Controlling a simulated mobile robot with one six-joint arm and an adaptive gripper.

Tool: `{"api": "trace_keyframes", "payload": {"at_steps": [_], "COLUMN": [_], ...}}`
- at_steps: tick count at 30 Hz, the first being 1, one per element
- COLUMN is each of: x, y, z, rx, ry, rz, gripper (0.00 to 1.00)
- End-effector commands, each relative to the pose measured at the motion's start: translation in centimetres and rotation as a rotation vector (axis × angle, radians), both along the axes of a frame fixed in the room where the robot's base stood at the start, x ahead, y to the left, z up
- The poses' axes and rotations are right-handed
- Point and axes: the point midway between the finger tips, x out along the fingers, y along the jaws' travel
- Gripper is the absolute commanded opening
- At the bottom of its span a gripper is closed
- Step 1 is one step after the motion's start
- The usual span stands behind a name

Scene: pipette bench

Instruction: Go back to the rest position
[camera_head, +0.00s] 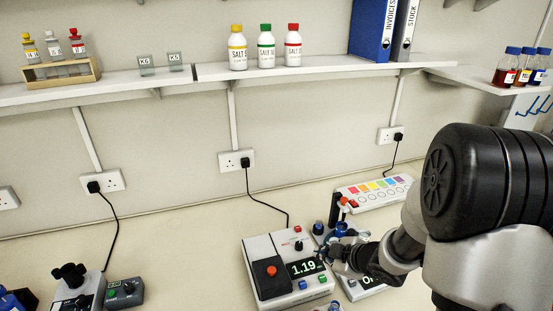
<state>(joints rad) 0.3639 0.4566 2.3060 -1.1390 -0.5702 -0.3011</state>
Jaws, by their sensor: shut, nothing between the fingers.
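My gripper (326,251) is at the end of my arm, which reaches in from the right. It is low over the bench, at the right side of a white instrument (262,248) whose display reads 1.19. The fingers are small and dark here and look closed with nothing held. I cannot tell whether they touch the instrument. My arm hides part of a second device with a display (369,281) just right of the gripper.
A strip of coloured squares (376,191) lies behind my gripper. Another instrument (78,290) stands at the lower left. A wall shelf (330,67) holds three salt bottles and binders. Corner-shelf bottles (506,67) are near my arm. Bench between the instruments is clear.

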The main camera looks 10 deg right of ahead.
Motion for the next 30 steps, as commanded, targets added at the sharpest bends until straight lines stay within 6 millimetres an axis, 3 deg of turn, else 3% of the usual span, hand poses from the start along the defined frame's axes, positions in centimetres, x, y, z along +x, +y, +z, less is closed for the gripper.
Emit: {"api": "trace_keyframes", "payload": {"at_steps": [4, 8, 14, 18, 24, 27, 30], "x": [0.2, -1.0, -7.3, -13.6, -22.3, -25.3, -27.0], "y": [-1.4, -3.4, -4.4, -2.7, 1.9, 3.9, 5.0], "z": [2.5, 6.8, 12.4, 14.2, 14.3, 14.0, 13.9], "rx": [-0.049, -0.094, -0.040, 0.079, 0.271, 0.336, 0.370], "ry": [-0.006, 0.002, 0.060, 0.146, 0.320, 0.395, 0.441], "rz": [-0.103, -0.312, -0.662, -0.855, -1.001, -1.025, -1.033], "gripper": [0.00, 0.00, 0.00, 0.00, 0.00, 0.00, 0.00]}}
